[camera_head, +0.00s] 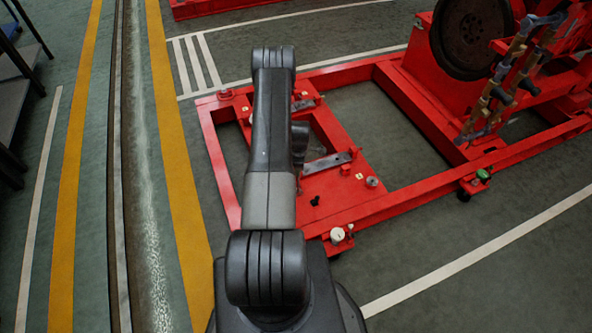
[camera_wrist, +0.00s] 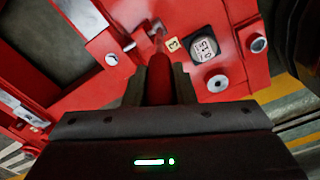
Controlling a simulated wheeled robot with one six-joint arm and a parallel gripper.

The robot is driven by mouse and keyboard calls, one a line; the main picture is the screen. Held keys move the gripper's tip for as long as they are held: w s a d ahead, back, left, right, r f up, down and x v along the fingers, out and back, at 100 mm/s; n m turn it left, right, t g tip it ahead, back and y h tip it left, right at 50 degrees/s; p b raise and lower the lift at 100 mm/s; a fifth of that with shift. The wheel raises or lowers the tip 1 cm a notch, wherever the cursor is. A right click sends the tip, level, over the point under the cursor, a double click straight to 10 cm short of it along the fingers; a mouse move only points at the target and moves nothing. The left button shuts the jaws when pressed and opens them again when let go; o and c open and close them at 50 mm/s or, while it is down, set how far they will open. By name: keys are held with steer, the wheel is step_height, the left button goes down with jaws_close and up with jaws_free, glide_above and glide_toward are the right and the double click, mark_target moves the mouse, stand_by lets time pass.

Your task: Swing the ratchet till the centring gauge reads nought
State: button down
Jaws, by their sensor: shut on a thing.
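In the wrist view my gripper (camera_wrist: 160,82) is shut on a red ratchet handle (camera_wrist: 160,75), with one dark finger on each side of it. The handle's far end meets a small grey metal piece on the red frame. A yellow tag (camera_wrist: 173,44) marked 3 lies between handle and gauge. In the head view my arm hides the gripper and handle.
The red base frame (camera_head: 395,207) stands on the green floor, with a red engine block and dark flywheel (camera_head: 474,35) at the upper right. A round metal boss (camera_wrist: 217,83) is close below the gauge. Open floor with a yellow stripe (camera_head: 178,150) lies left.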

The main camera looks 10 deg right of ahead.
steer(key=w+d+f+y+b, duration=0.1)
steer(key=d+y+b, duration=0.3)
steer(key=d+b, duration=0.3)
steer(key=b, duration=0.4)
steer(key=shift+w+d+f+g, duration=0.15)
steer(key=shift+w+d+g, duration=0.05)
steer(key=shift+g, duration=0.2)
steer(key=c, duration=1.2)
jaws_free()
steer(key=p+v, duration=0.1)
steer(key=v, duration=1.2)
steer(key=shift+d+r, duration=0.3)
steer(key=shift+d, duration=0.1)
